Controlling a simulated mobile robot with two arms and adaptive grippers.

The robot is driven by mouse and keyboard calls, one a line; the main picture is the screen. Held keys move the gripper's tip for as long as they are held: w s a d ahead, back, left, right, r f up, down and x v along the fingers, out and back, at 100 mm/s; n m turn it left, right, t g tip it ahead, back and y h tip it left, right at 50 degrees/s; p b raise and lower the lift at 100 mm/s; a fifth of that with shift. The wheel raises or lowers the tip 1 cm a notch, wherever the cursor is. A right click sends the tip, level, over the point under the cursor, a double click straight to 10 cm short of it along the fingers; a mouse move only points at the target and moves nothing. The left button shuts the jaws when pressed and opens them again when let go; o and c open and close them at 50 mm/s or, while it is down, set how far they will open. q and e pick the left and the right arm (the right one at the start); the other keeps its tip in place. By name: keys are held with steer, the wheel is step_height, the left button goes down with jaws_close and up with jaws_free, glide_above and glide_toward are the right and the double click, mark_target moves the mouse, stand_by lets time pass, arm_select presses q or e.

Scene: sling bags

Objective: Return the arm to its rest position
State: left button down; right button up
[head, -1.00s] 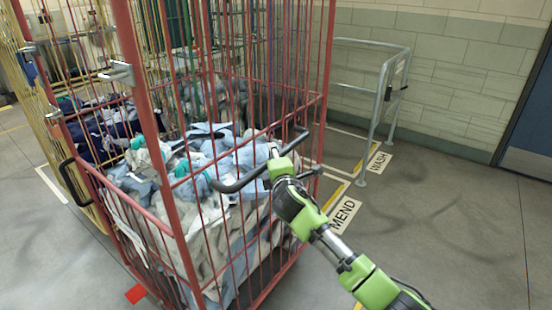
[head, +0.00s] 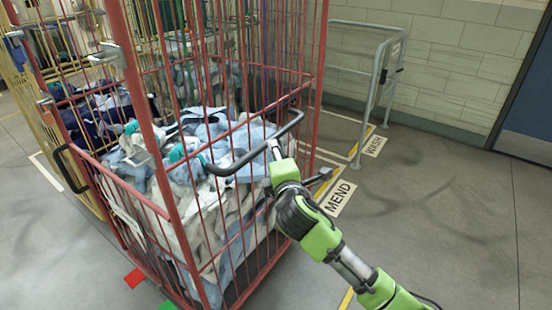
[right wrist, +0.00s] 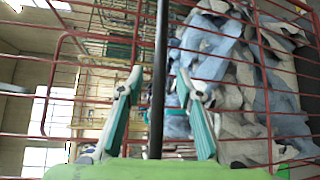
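My right arm enters the head view from the bottom right. Its gripper (head: 276,150) is at the dark handle (head: 235,165) on the front of the red cage trolley (head: 168,195). In the right wrist view the two teal fingers (right wrist: 158,112) stand apart, one on each side of the dark handle bar (right wrist: 160,50). I see gaps between the fingers and the bar, so the gripper looks open around it or just behind it; the exact depth is unclear. My left gripper is in no view.
Behind are a grey metal rail (head: 388,75), floor signs MEND (head: 339,197) and WASH (head: 375,146), and a blue door (head: 530,105). The floor to the right is clear.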

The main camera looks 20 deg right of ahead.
steer(key=shift+s+a+r, duration=0.1)
steer(key=shift+s, duration=0.6)
step_height(320, 180, down, 24)
steer(key=s+d+m+g, duration=0.2)
steer(key=s+m+g, duration=0.1)
steer(key=g, duration=0.1)
steer(key=s+d+f+m+g, duration=0.1)
steer(key=s+f, duration=0.3)
steer(key=f, duration=0.3)
steer(key=s+f+m+g+y, duration=0.15)
steer(key=s+f, duration=0.25)
steer(key=f, duration=0.4)
steer(key=s+d+f+m+g, duration=0.1)
steer(key=s+f+m+g, duration=0.1)
steer(key=s+f, duration=0.4)
steer(key=s+f+m+g, duration=0.4)
steer(key=s+f, duration=1.2)
steer(key=s, duration=0.4)
steer(key=s+f+m+g, duration=0.1)
steer(key=s+f+m, duration=0.1)
steer(key=s, duration=0.9)
steer(key=s+f+m+g, duration=0.1)
steer(key=s+f, duration=0.4)
steer(key=s, duration=0.6)
steer(key=shift+s+a+m+g, duration=0.2)
steer(key=shift+m+g, duration=0.15)
steer(key=shift+m, duration=0.3)
